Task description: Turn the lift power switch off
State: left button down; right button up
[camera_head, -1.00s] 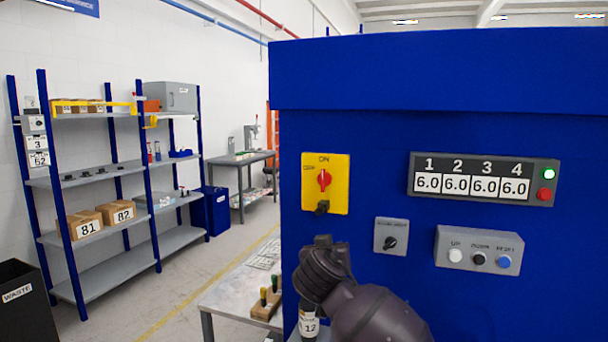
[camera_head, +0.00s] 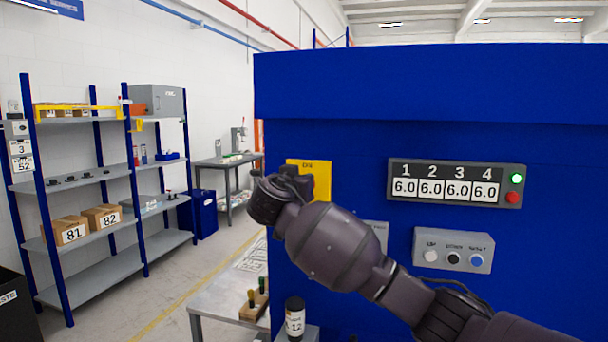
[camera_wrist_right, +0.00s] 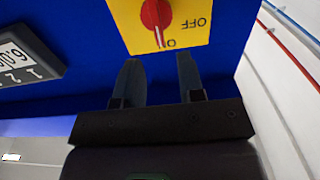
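The yellow switch plate (camera_head: 322,170) is on the blue cabinet front, mostly hidden behind my right wrist in the head view. In the right wrist view the yellow plate (camera_wrist_right: 197,34) carries a red rotary knob (camera_wrist_right: 155,13). The knob's white mark points toward the ON label, and the OFF label is to its right in that view. My right gripper (camera_wrist_right: 160,75) is open and empty, its two fingers pointing at the plate just short of the knob and apart from it. My left gripper is not in view.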

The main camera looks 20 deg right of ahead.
jog(key=shift+p+x, duration=0.5)
jog(key=shift+x, duration=1.7)
jog(key=shift+c, duration=0.5)
grip_shut()
